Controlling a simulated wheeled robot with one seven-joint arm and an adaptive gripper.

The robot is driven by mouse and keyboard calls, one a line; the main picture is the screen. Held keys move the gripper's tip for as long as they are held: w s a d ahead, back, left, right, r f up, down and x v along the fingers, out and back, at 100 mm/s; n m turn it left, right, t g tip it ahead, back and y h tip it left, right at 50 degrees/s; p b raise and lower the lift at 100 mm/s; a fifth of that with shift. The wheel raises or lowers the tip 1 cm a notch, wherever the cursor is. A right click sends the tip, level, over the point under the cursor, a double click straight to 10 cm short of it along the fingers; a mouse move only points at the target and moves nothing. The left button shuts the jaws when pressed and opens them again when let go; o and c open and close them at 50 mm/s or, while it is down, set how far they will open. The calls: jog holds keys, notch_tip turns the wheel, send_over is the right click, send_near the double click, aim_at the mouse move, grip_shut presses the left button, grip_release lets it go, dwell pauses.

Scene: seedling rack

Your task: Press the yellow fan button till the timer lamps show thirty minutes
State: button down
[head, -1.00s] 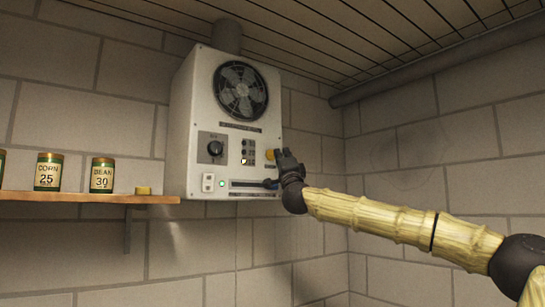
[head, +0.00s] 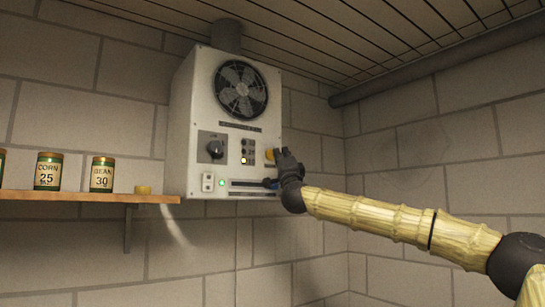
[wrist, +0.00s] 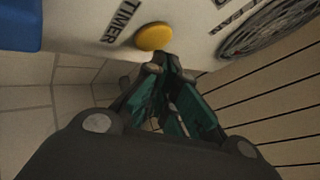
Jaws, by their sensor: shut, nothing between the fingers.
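The yellow fan button (head: 269,154) is on the right of the white fan box's (head: 182,130) front panel. It also shows as a yellow disc beside the word TIMER in the wrist view (wrist: 153,37). My gripper (head: 281,153) is shut and empty, its fingertips (wrist: 165,62) close to the button's edge. I cannot tell whether they touch it. The small timer lamps (head: 248,150) stand left of the button. The lowest lamp glows yellow; the upper ones look dark, though their labels are too small to read.
The panel also has a fan grille (head: 240,90), a black dial (head: 215,149), a green lamp (head: 222,183) and a slot with a blue knob (head: 270,183). A wooden shelf (head: 80,197) at left holds seed tins (head: 102,174). Open space lies right of the box.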

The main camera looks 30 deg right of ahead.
jog(key=shift+w+a, duration=0.1)
jog(key=shift+w, duration=0.2)
jog(key=shift+w, duration=0.35)
dwell(0.9)
jog(key=shift+b, duration=0.3)
jog(key=shift+s+b, duration=0.6)
jog(key=shift+s, duration=0.25)
jog(key=s+b, duration=0.2)
jog(key=s, duration=0.1)
jog(key=s+b, duration=0.1)
jog(key=s, duration=0.1)
jog(key=shift+d, duration=0.25)
dwell(2.0)
